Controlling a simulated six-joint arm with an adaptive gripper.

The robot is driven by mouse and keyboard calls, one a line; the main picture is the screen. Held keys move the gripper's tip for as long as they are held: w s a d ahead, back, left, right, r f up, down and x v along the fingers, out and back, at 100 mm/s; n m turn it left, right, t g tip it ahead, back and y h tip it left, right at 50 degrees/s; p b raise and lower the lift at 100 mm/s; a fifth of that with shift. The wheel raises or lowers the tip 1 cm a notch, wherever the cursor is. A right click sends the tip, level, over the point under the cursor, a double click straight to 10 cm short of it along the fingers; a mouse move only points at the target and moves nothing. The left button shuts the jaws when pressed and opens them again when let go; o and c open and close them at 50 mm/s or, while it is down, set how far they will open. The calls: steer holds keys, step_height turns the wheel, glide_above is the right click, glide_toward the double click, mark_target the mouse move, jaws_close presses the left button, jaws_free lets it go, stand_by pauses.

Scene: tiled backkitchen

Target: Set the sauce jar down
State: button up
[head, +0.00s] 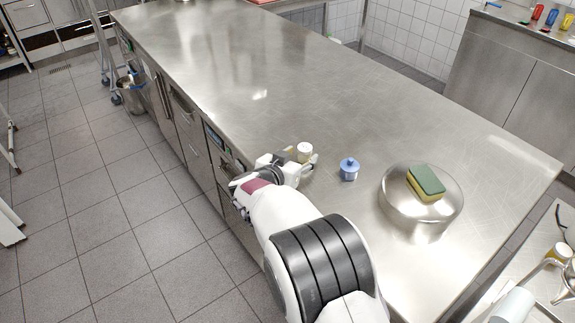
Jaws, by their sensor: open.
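A small jar with a pale top (304,150), which looks like the sauce jar, is at the near left edge of the steel counter (300,80). My gripper (301,159) is open, with its fingers around or right beside the jar. The fingers hide the jar's lower part, and I cannot tell whether they touch it. The jar looks upright and seems to stand on the counter, but its base is hidden.
Farther right, a green and yellow sponge (426,181) lies on an upturned-looking steel bowl (399,207). The counter behind is clear. Another jar (559,254) is at the right edge.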

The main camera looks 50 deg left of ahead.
steer(key=shift+v, duration=4.1)
steer(key=shift+w, duration=0.1)
